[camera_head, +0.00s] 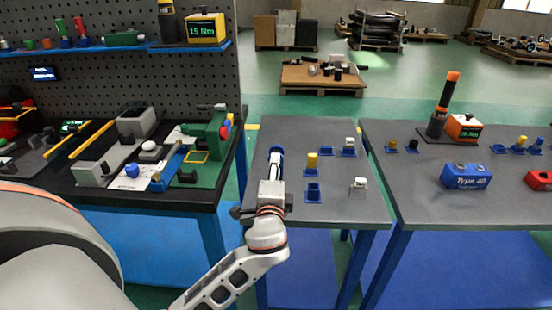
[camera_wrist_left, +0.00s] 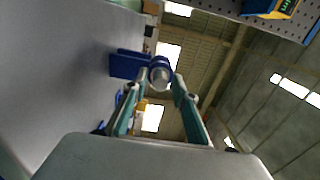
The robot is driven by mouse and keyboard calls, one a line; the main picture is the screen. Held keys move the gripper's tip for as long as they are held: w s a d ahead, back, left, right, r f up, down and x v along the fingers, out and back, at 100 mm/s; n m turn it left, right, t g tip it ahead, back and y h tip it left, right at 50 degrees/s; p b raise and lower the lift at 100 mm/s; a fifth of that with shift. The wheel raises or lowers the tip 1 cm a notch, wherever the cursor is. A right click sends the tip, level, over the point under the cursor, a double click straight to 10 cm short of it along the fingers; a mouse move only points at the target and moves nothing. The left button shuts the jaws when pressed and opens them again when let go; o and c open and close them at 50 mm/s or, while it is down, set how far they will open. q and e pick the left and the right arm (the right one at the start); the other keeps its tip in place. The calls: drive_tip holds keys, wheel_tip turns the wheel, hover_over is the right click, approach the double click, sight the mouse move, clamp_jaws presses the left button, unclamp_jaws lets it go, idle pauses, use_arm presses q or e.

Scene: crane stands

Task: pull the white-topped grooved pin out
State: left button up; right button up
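My left gripper (camera_head: 275,166) is over the left part of the middle grey table, beside a blue holder (camera_head: 277,150). In the left wrist view the fingertips (camera_wrist_left: 160,78) stand apart, on either side of a pale round end in a blue ring (camera_wrist_left: 160,66). I cannot tell whether they touch it. A blue block (camera_wrist_left: 127,64) is beside the ring. A white-topped pin (camera_head: 350,142) stands in a blue holder at the back of the table. Another white-topped piece (camera_head: 360,182) stands nearer the front. Which one is grooved is too small to tell. My right gripper is not in view.
A yellow-topped pin (camera_head: 312,158) stands in a blue holder right of my gripper. An empty-looking blue holder (camera_head: 313,192) is in front of it. A second grey table (camera_head: 430,200) to the right bears a blue box (camera_head: 466,177). A cluttered workbench (camera_head: 140,198) is at left.

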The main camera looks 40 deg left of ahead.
use_arm(q)
clamp_jaws()
drive_tip(key=shift+p+v, duration=0.3)
drive_tip(key=shift+v, duration=4.7)
